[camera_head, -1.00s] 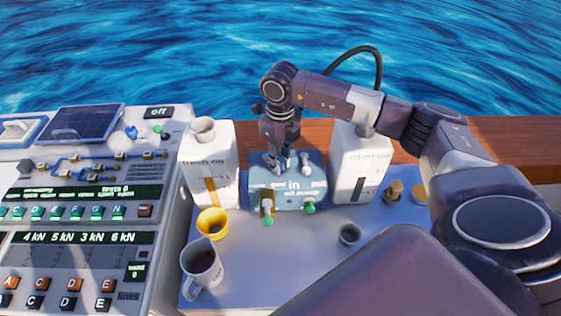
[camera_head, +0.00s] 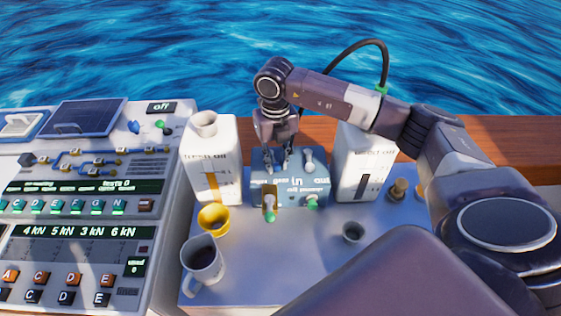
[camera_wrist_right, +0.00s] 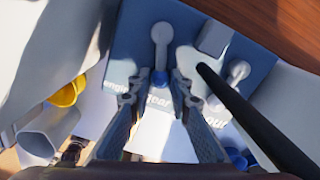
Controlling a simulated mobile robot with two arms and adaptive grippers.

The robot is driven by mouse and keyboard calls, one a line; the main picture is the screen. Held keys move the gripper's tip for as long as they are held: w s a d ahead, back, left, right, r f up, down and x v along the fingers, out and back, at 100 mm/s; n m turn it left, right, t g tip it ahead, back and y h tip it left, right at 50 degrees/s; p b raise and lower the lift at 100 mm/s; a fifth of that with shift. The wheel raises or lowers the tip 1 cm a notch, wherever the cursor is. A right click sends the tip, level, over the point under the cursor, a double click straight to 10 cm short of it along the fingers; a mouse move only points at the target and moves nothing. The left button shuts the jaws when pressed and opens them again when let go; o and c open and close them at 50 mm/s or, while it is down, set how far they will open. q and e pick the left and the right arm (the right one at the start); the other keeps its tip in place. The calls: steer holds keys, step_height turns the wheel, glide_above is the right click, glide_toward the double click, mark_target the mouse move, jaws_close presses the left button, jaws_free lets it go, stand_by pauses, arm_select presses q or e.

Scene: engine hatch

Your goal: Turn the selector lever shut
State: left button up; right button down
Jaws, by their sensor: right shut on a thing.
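A blue box (camera_head: 290,190) with white lettering stands on the grey worktop between two white canisters. It carries two pale levers on top. My right gripper (camera_head: 277,169) reaches down at the left lever, which its fingers mostly hide in the head view. In the right wrist view, this lever (camera_wrist_right: 161,42) has a round pale end and a blue part at the base, between the two fingers (camera_wrist_right: 158,88). My right gripper is shut on it. The other lever (camera_head: 309,160) stands free to the right. I cannot read which label marks the selector. My left gripper is not in view.
White canisters (camera_head: 209,160) and (camera_head: 365,165) flank the box closely. A yellow funnel (camera_head: 213,220) and a mug (camera_head: 202,262) stand at the front left, a small dark cup (camera_head: 353,232) at the front right. A control console (camera_head: 75,215) fills the left.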

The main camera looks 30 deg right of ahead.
steer(key=shift+w+a+r+m+b, duration=0.15)
steer(key=shift+a+m, duration=0.15)
steer(key=shift+m, duration=0.35)
steer(key=shift+w+a+f+m+b, duration=0.15)
steer(key=shift+a+m, duration=0.1)
steer(key=shift+m, duration=0.35)
steer(key=shift+w+a+r+m+b, duration=0.15)
steer(key=shift+a+m, duration=0.15)
steer(key=shift+m, duration=0.35)
steer(key=c, duration=1.8)
jaws_free()
steer(key=shift+o, duration=0.2)
step_height(320, 180, up, 12)
